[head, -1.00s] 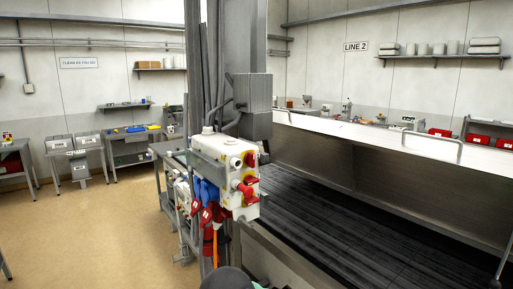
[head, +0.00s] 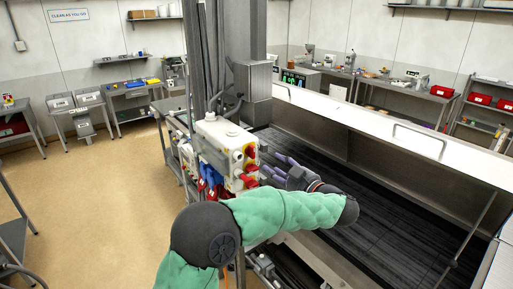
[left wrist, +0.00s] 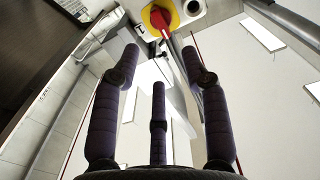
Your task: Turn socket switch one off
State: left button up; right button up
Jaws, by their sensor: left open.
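The white socket box (head: 214,133) is fixed to the column near the middle of the head view. The fingers hold nothing. My right gripper is not in view.
Blue and red sockets (head: 210,178) hang at the box's lower front. A grey box (head: 252,78) is mounted above it on the column. The tan floor (head: 100,200) at left is clear.

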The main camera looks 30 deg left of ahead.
aim_at(252, 152)
pick_arm(q)
jog(key=p+x, duration=0.2)
jog(key=x, duration=0.8)
jog(key=shift+a, duration=0.1)
grip_shut()
